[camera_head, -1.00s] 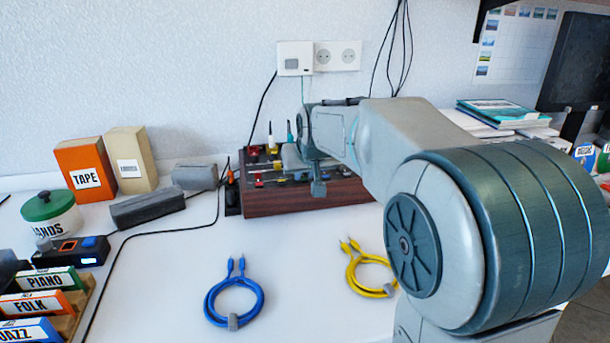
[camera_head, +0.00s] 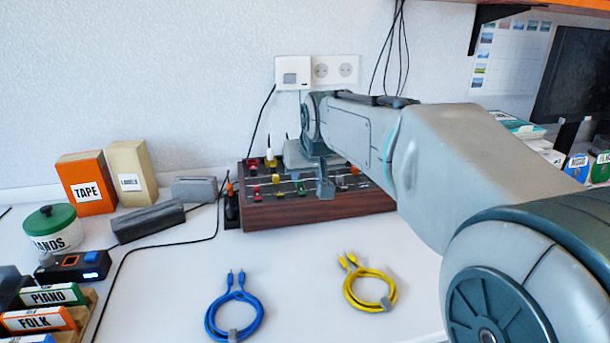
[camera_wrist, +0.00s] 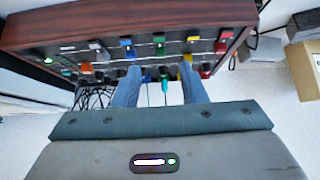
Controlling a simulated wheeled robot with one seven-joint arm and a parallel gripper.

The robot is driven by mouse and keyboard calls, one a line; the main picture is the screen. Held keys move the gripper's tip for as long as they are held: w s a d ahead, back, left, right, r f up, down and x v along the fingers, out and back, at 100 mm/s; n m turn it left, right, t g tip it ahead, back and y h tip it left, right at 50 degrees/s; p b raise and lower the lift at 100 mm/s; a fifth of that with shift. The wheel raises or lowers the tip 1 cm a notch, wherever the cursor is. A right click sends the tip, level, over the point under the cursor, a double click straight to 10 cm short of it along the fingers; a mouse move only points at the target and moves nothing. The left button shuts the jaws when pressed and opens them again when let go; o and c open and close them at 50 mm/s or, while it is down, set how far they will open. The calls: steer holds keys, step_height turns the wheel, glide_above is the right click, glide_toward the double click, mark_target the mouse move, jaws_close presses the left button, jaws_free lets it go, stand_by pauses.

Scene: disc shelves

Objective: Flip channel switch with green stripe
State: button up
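The mixer (camera_head: 320,211) is a dark panel with wooden sides and rows of coloured controls, standing against the wall. In the wrist view, the mixer (camera_wrist: 130,24) shows a green control (camera_wrist: 160,40) between a blue control (camera_wrist: 127,42) and a yellow control (camera_wrist: 193,38). A green control (camera_head: 300,187) also shows in the head view. Small green and teal parts show between the fingers. The arm hides part of the panel in the head view.
A blue cable (camera_head: 234,310) and a yellow cable (camera_head: 369,290) lie coiled on the table before the mixer. Orange TAPE box (camera_head: 86,182), LABELS box (camera_head: 131,176) and grey blocks stand left.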

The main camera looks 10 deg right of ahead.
steer(key=shift+p+v, duration=0.5)
steer(key=shift+v, duration=2.2)
steer(key=shift+s, duration=0.1)
